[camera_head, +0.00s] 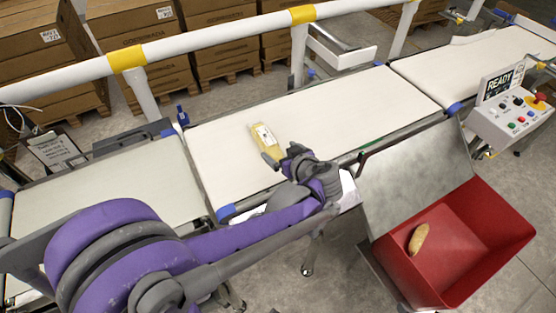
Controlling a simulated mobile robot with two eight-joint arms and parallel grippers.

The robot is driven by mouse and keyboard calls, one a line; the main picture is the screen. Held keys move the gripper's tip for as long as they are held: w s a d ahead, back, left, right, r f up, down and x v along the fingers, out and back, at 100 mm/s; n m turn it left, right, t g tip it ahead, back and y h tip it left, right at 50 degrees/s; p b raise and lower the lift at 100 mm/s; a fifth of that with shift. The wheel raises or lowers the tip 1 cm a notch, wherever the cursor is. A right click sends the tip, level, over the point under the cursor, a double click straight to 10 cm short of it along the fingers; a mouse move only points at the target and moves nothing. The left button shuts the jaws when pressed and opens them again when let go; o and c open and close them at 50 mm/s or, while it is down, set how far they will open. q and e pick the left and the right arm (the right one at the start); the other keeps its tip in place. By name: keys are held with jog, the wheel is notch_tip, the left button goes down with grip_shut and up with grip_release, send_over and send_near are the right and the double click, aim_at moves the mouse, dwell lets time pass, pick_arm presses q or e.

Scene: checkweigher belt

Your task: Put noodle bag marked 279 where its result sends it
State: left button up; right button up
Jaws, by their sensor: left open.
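A yellow noodle bag (264,136) with a white label lies on the white middle belt (345,108); its number is too small to read. My left gripper (279,158) is open at the near end of the bag, with its fingers close to it. I cannot tell whether they touch it. The control box display (499,84) reads READY. A red bin (498,238) stands at the lower right below a grey chute (415,175), with one tan item (419,239) in it. My right gripper is not in view.
A white and yellow guard rail (215,42) runs behind the belts. Another belt (110,195) lies to the left and one (480,65) to the right. Stacked cartons (222,55) stand behind the rail. The middle belt is clear right of the bag.

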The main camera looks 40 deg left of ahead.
pick_arm(q)
jog(key=s+d+f+m+h, duration=0.1)
jog(key=s+m+h, duration=0.1)
jog(key=s, duration=0.1)
jog(key=s+d+f+m+h, duration=0.1)
jog(key=s+d+m+h, duration=0.1)
jog(key=s, duration=0.2)
jog(key=s+d+f+m+h, duration=0.1)
jog(key=s+d+m, duration=0.1)
jog(key=s, duration=0.1)
jog(key=shift+s+f+m+g+h, duration=0.3)
jog(key=shift+s+g+h, duration=0.05)
jog(key=shift+g+h, duration=0.05)
jog(key=s+d+f+m+h, duration=0.1)
jog(key=s+d+m+h, duration=0.3)
jog(key=s+d+m, duration=0.1)
jog(key=s+d, duration=0.1)
jog(key=d, duration=0.1)
jog(key=shift+s+d+f+m+h, duration=0.35)
jog(key=shift+m+h, duration=0.05)
